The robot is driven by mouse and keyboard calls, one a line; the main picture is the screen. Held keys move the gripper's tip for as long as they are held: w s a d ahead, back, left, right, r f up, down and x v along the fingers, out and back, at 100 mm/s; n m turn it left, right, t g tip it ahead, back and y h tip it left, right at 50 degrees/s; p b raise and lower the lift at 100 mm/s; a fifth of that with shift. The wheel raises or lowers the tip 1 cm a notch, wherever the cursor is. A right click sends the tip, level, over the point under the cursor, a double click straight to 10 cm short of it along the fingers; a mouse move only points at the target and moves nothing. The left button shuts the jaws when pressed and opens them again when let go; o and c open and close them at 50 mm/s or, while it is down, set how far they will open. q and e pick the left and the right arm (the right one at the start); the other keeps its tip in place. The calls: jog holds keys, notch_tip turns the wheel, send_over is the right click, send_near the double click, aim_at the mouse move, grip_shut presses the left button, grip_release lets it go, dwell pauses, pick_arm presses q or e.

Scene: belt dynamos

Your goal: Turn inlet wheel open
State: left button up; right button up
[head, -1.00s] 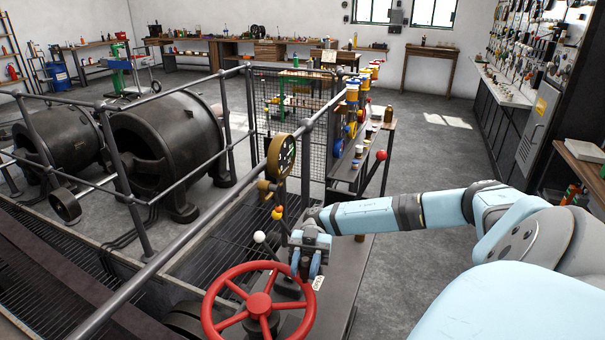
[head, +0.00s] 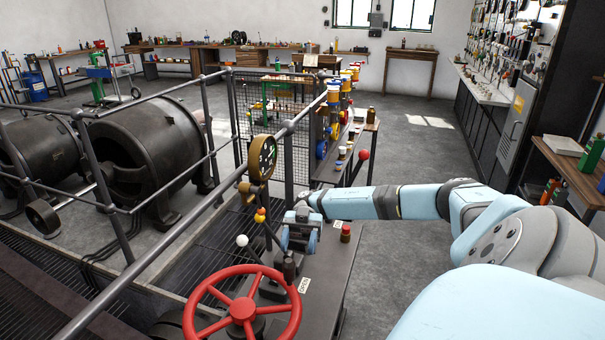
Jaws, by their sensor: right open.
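The inlet wheel (head: 243,309) is a red spoked handwheel at the bottom of the head view, its lower edge cut off by the frame. A white tag reading OPEN (head: 305,285) lies on the dark bench just right of its rim. My right gripper (head: 299,247) reaches in from the right, above and behind the wheel's far right rim, apart from it. It is open, with its blue fingers pointing down and nothing between them. My left gripper is not in view.
A round brass gauge (head: 262,158) stands behind the wheel. A lever with a white ball (head: 242,241) is left of my gripper, and a red-topped button (head: 346,233) is right of it. A grey railing (head: 190,238) runs along the left. Open floor lies right of the bench.

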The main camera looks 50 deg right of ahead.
pick_arm(q)
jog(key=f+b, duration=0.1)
jog(key=b, duration=0.1)
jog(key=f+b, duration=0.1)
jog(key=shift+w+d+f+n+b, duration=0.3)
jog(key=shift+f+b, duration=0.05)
jog(key=shift+b, duration=0.05)
pick_arm(e)
jog(key=v, duration=0.6)
jog(key=shift+d, duration=0.15)
